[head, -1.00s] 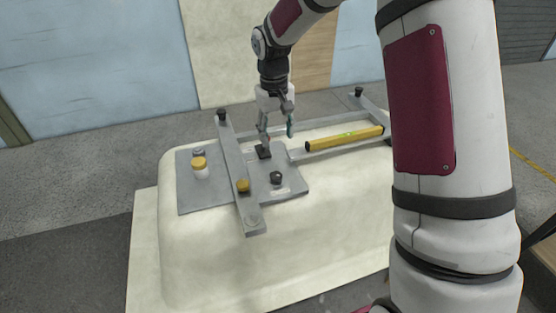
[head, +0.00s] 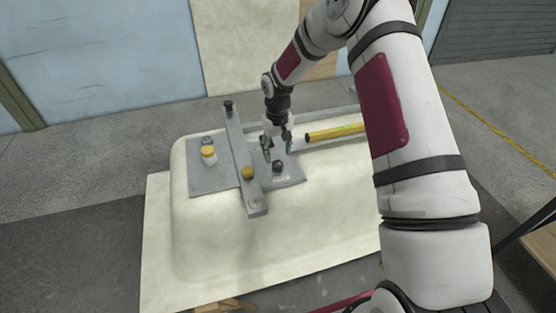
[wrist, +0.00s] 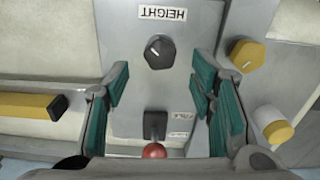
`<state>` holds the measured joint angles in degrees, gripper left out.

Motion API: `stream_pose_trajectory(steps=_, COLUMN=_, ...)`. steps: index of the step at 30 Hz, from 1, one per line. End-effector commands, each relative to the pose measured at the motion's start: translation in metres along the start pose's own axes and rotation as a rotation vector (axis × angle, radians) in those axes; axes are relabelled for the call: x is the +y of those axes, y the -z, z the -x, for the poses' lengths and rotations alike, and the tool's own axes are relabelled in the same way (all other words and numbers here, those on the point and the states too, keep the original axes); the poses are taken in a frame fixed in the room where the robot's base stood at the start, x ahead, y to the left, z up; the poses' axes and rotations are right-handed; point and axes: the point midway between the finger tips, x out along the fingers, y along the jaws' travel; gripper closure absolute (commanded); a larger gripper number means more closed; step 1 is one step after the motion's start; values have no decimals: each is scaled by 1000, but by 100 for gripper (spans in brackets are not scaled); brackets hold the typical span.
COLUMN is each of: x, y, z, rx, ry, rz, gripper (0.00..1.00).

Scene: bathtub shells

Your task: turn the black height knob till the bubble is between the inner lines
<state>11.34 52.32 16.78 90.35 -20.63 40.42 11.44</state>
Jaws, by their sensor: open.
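The black height knob (head: 278,166) stands on a grey plate on the tub shell. In the wrist view the knob (wrist: 159,52) has a white pointer line, below an upside-down HEIGHT label (wrist: 162,13). My gripper (head: 278,151) is open and empty just behind the knob in the head view. In the wrist view its teal fingers (wrist: 161,88) are spread apart, with the knob ahead of the gap, not touched. The yellow spirit level (head: 325,134) lies to the right with a green vial (head: 347,127); its bubble is too small to read.
A grey crossbar (head: 240,150) carries a yellow knob (head: 247,173) left of the height knob. The pale shell (head: 270,228) is clear in front.

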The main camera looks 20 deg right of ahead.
Motion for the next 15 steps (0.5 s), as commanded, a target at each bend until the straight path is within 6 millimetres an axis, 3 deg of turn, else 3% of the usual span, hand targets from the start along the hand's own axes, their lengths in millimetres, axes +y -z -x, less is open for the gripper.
stream_pose_trajectory(steps=6, x=0, y=-1, z=-32, rx=-1, ry=1, rz=0, gripper=50)
stream_pose_trajectory(steps=15, x=0, y=0, z=-45, rx=1, ry=0, rz=1, gripper=50)
